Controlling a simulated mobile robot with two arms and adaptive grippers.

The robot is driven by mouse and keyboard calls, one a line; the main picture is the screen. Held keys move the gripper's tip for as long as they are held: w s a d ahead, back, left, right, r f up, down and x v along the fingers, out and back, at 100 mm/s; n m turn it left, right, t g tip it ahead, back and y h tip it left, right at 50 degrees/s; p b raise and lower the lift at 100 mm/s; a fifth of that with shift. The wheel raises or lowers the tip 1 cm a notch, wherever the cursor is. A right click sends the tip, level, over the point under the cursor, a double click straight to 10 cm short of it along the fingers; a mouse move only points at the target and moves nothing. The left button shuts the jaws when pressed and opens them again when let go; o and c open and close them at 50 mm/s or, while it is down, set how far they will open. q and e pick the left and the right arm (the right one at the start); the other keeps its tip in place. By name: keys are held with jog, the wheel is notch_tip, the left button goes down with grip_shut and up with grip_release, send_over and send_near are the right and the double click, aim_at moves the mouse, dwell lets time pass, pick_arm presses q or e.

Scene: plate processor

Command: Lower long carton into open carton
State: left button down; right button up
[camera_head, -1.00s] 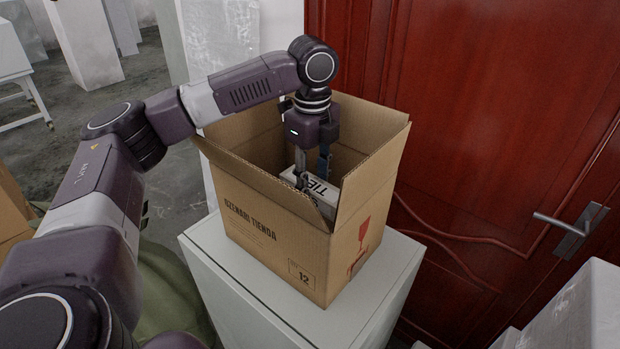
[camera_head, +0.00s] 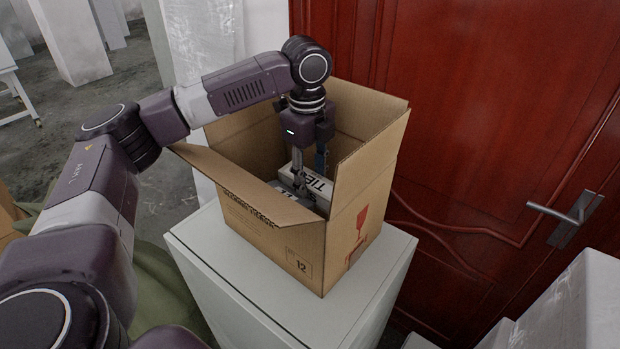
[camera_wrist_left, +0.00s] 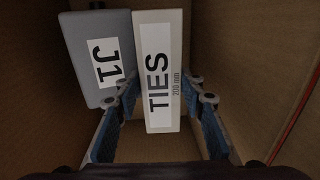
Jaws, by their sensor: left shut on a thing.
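The long carton (camera_head: 318,188) is pale with a white label reading "TIES". My left gripper (camera_head: 309,172) reaches down into the open carton and is shut on the long carton. In the left wrist view the fingers lie along both sides of the long carton (camera_wrist_left: 160,65). A grey box (camera_wrist_left: 98,58) labelled "J1" stands close beside it on the left. The long carton's lower end is hidden. My right gripper is not in view.
The open carton stands on a white pedestal (camera_head: 230,290). Its front flap (camera_head: 240,187) leans outward, and its right flap (camera_head: 368,155) stands up close to the gripper. A red door (camera_head: 470,130) with a metal handle (camera_head: 560,213) is behind on the right.

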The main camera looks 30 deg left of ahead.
pick_arm(q)
jog(key=shift+s+d+f+g, duration=0.2)
jog(key=shift+s+f+g, duration=0.1)
jog(key=shift+s+f, duration=0.9)
jog(key=c, duration=1.7)
grip_release()
jog(key=shift+s, duration=0.1)
jog(key=shift+o, duration=1.2)
jog(key=shift+a, duration=0.1)
jog(key=shift+o, duration=1.2)
jog(key=shift+w+a+f, duration=0.1)
jog(key=shift+w+f, duration=0.1)
jog(key=shift+w, duration=0.4)
notch_tip(320, 180, up, 12)
jog(key=shift+r, duration=0.2)
